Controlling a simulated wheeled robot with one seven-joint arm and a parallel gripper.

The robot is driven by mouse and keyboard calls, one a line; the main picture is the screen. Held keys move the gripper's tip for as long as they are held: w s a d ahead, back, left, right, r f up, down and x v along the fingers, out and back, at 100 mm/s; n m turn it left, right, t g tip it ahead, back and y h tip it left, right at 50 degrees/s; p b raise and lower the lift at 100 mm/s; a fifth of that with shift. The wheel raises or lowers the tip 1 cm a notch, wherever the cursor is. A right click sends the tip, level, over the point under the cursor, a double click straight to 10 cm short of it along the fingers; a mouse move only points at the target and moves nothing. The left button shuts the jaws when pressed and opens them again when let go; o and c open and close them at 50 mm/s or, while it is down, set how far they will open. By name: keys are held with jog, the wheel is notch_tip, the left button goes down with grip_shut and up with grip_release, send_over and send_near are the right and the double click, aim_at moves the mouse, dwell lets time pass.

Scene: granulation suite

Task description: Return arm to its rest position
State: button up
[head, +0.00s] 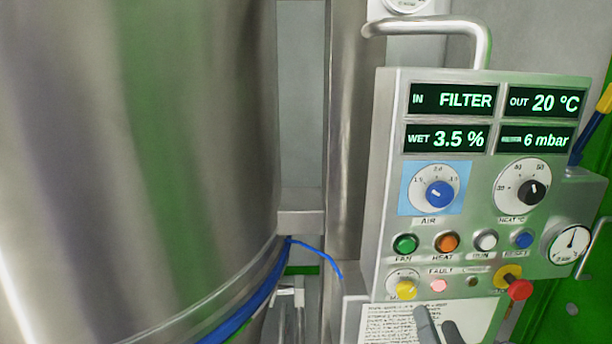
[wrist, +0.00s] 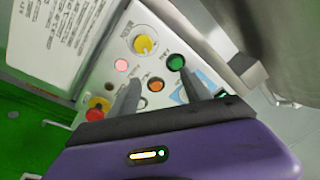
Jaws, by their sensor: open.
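My gripper (head: 438,325) shows at the bottom of the head view, in front of the lower part of the control panel (head: 385,190). Its two grey fingers stand apart with nothing between them. In the wrist view my gripper (wrist: 160,92) points at the panel, with the orange HEAT button (wrist: 156,86) seen between the fingers. I cannot tell that either finger touches the panel. The rest of my arm is out of the head view.
A large steel vessel (head: 130,150) fills the left, with a blue hose or band (head: 262,292) at its lower edge. The panel carries a blue AIR knob (head: 440,194), a red knob (head: 519,290) and a gauge (head: 570,243). A bent handle (head: 430,27) stands above.

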jog(key=s+f+n+g, duration=0.1)
jog(key=s+f, duration=0.3)
jog(key=s, duration=0.7)
jog(key=s+f+n+g, duration=0.2)
jog(key=s+f+n, duration=0.2)
jog(key=s, duration=0.7)
jog(key=s+f+n+g, duration=0.2)
jog(key=s+f, duration=0.3)
jog(key=s, duration=0.6)
jog(key=shift+a+f+n, duration=0.3)
jog(key=shift+a+n, duration=0.05)
jog(key=shift+n, duration=0.05)
